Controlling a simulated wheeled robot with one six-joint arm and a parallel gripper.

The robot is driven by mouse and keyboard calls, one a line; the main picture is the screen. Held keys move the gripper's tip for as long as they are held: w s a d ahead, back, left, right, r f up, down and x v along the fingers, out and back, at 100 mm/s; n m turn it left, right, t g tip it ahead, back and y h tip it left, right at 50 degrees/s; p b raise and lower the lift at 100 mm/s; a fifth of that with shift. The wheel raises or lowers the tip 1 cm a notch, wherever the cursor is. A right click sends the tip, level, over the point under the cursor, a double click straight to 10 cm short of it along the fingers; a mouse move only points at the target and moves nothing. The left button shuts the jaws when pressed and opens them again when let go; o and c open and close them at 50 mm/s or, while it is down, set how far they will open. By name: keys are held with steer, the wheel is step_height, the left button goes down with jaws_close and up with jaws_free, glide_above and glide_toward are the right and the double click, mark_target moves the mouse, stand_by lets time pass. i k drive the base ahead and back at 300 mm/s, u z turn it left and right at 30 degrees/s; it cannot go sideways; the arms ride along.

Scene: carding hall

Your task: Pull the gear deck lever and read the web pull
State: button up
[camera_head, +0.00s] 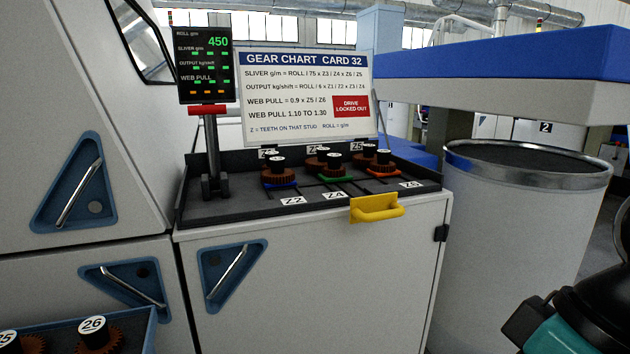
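The gear deck lever is a dark upright post with a red crossbar handle (207,110), standing at the left end of the black gear deck tray (242,205). Behind it, a dark display (204,62) shows ROLL g/m 450. Its SLIVER, OUTPUT and WEB PULL rows show only short coloured marks that I cannot read as numbers. Brown gears (279,172) sit on studs in the deck, above coloured bases and labels Z2, Z4 and Z6. Part of my arm, black and teal, shows at the lower right, apart from the lever. My gripper's fingers are not visible.
A gear chart card (305,95) behind the deck reads WEB PULL 1.10 TO 1.30 and DRIVE LOCKED OUT. A yellow handle (377,208) juts from the deck front. A large grey can (515,215) stands right. A blue tray (152,325) with numbered gears is lower left.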

mark_target(206, 110)
steer(key=u, duration=1.7)
steer(key=i, duration=0.7)
steer(key=z, duration=0.25)
